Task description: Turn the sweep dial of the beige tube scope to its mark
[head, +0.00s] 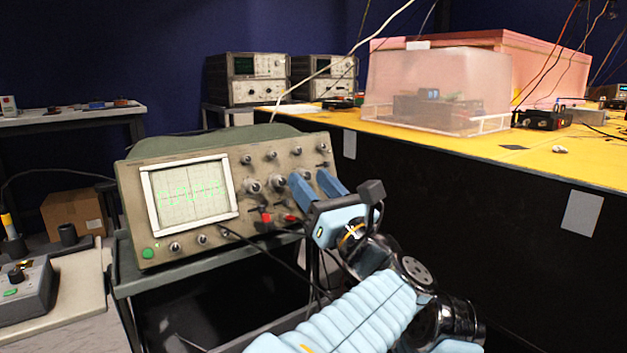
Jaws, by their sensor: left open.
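The beige tube scope (185,165) stands on a dark cart, its front panel facing me. A green trace glows on its white-framed screen (190,193). Several grey knobs sit right of the screen, among them a larger knob (252,186). I cannot tell which is the sweep dial, and its mark is too small to make out. My left gripper (312,180) is open, its two blue fingers pointing at the panel's right side beside the knobs. The fingers hide part of the panel there; whether they touch a knob is unclear. My right gripper is not in view.
Red plugs (290,218) and dark cables hang at the panel's lower edge. A yellow-topped bench (480,148) with a pink translucent box (440,85) stands right behind. Two other scopes (246,79) stand at the back. A grey device (22,290) sits at lower left.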

